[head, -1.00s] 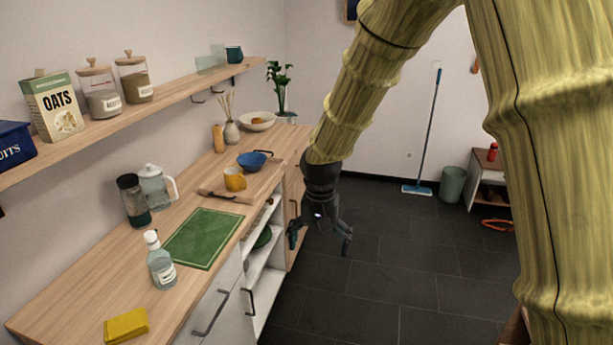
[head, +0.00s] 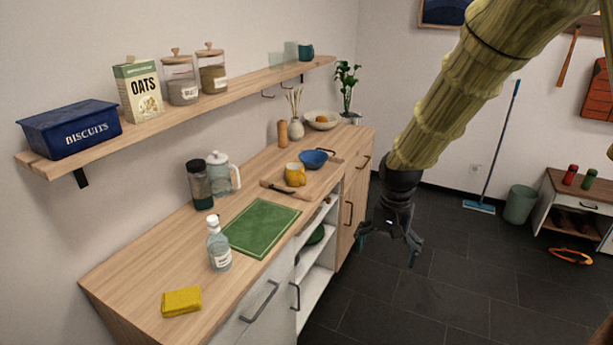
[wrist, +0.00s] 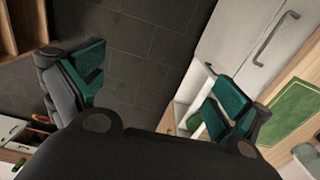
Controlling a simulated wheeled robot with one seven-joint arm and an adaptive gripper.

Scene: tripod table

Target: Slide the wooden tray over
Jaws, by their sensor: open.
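The wooden tray (head: 298,193) lies on the countertop beyond the green mat, in the head view. It is low and wood-coloured, with a dark handle at its near end and another at its far end. A yellow mug (head: 295,175) and a blue bowl (head: 313,158) stand on it and hide part of it. My gripper (head: 387,250) is open and empty, pointing down over the floor to the right of the counter, apart from the tray. In the wrist view its green-padded fingers (wrist: 155,80) are spread wide; I cannot make out the tray there.
The counter (head: 150,270) also holds a green mat (head: 262,227), a clear bottle (head: 218,245), a yellow cloth (head: 181,301), a dark jar (head: 199,185) and a glass pitcher (head: 220,172). A wall shelf (head: 200,110) hangs above. Cabinet handles stick out in front. The floor right of the counter is open.

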